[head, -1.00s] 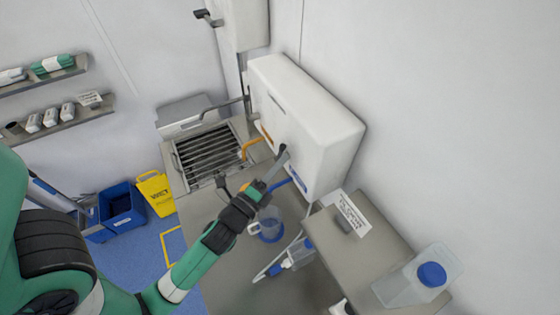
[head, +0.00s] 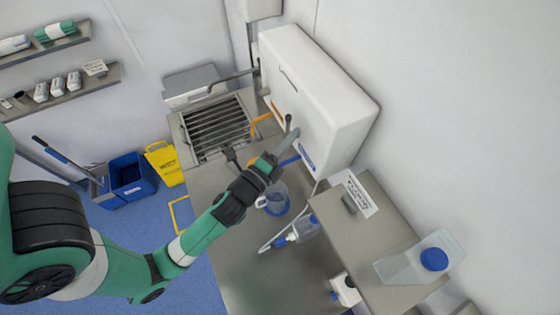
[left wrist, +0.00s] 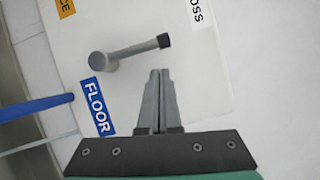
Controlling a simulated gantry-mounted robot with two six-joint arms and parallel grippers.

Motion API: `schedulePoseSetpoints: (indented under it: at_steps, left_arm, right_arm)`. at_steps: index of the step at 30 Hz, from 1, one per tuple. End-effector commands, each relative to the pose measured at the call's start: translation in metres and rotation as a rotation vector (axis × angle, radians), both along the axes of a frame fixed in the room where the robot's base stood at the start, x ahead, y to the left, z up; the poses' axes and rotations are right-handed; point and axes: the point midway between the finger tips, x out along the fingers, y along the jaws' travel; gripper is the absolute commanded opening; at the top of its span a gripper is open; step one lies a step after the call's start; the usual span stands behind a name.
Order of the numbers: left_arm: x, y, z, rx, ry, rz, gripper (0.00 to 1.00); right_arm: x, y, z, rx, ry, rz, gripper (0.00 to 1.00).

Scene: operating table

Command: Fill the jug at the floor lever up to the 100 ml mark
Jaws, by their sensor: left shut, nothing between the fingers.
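The jug (head: 273,204) is clear with a handle and blue at its bottom. It stands on the steel counter below the blue spout (head: 289,161) of the white wall dispenser (head: 322,98). I cannot tell whether the blue is liquid, and no mark is readable. The grey floor lever (left wrist: 130,51) with a black tip sits above the blue FLOOR label (left wrist: 97,106) in the left wrist view. My left gripper (left wrist: 160,72) is shut and empty, its tips just below the lever's tip in that view. It shows at the dispenser's front (head: 275,156) in the head view. My right gripper is out of view.
A clear canister (head: 420,258) rests on the raised shelf (head: 368,234) beside a sign. An orange spout (head: 262,120) and a grated sink (head: 213,126) are behind. A blue bucket and yellow wet-floor sign stand on the floor.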

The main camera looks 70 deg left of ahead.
Motion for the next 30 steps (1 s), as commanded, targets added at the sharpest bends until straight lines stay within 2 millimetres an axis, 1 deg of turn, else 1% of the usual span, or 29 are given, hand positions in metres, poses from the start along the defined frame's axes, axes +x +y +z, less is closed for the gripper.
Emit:
schedulePoseSetpoints:
  at_steps: [1,2,5,9,11,15,20,30]
  left_arm:
    - [0.002,-0.009,-0.008,0.001,-0.004,-0.005,0.00]
    - [0.002,-0.013,-0.008,0.001,-0.005,-0.003,0.00]
    - [-0.023,-0.025,-0.007,-0.001,0.002,0.000,0.00]
    - [-0.055,-0.043,-0.008,0.000,0.001,-0.003,0.00]
    - [-0.067,-0.048,-0.007,0.000,0.000,-0.001,0.00]
    - [-0.082,-0.057,-0.003,-0.001,0.003,0.001,0.00]
    - [-0.087,-0.058,-0.001,0.000,-0.001,0.005,0.00]
    - [-0.087,-0.058,0.000,0.000,0.000,0.006,0.00]
  right_arm:
    - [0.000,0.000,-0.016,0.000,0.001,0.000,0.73]
    - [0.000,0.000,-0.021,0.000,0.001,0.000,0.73]
    - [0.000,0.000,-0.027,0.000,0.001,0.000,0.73]
    - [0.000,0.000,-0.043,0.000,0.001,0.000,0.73]
    - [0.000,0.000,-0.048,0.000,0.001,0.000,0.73]
    - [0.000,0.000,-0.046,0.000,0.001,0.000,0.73]
    - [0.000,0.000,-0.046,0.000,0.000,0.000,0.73]
    - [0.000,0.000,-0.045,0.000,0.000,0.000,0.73]
